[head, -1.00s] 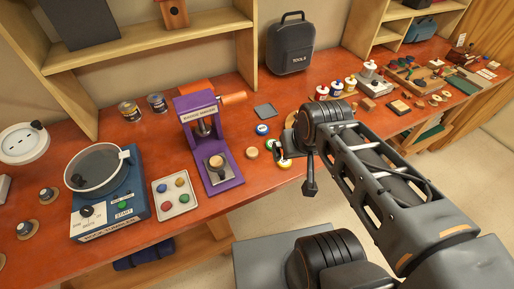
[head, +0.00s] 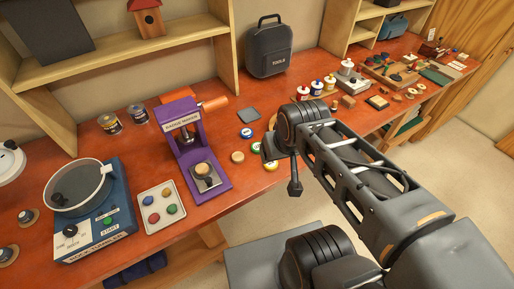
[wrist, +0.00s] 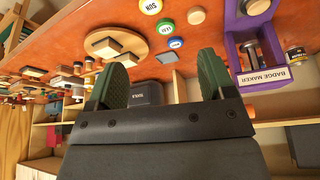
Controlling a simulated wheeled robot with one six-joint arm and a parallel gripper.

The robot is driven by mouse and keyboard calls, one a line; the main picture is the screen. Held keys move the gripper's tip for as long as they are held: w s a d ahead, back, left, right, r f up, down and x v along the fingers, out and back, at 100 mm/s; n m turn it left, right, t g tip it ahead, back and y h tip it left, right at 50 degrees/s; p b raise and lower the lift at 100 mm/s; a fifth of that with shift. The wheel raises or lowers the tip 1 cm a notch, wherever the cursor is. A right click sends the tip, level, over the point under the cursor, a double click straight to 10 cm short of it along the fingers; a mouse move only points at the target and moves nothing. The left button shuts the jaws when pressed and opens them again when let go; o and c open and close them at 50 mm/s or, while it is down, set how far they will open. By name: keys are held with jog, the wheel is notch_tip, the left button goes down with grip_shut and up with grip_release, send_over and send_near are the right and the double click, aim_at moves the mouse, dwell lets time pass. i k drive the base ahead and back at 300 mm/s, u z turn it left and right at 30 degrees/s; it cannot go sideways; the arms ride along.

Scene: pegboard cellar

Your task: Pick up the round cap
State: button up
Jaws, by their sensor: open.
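A small round tan piece (head: 237,157), which looks most like the round cap, lies flat on the orange-red bench right of the purple badge maker (head: 185,125). It also shows near the top of the wrist view (wrist: 196,15), beside the badges. I cannot tell for certain that it is the cap; another tan disc (head: 203,168) sits on the badge maker's plate. My gripper (wrist: 161,80) is open and empty in the wrist view, its green-padded fingers apart from the tan piece. My arm hides the gripper in the head view.
Blue (head: 246,133), green (head: 255,147) and yellow (head: 270,165) badges lie close to the tan piece. A tray of coloured pieces (head: 160,204) and a blue tumbler machine (head: 90,210) stand left. A tool bag (head: 270,46) and shelves stand behind.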

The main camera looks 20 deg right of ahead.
aim_at(255, 147)
jog(key=u, duration=2.5)
jog(key=k, duration=0.7)
jog(key=z, duration=1.2)
jog(key=i, duration=0.4)
jog(key=u, duration=0.05)
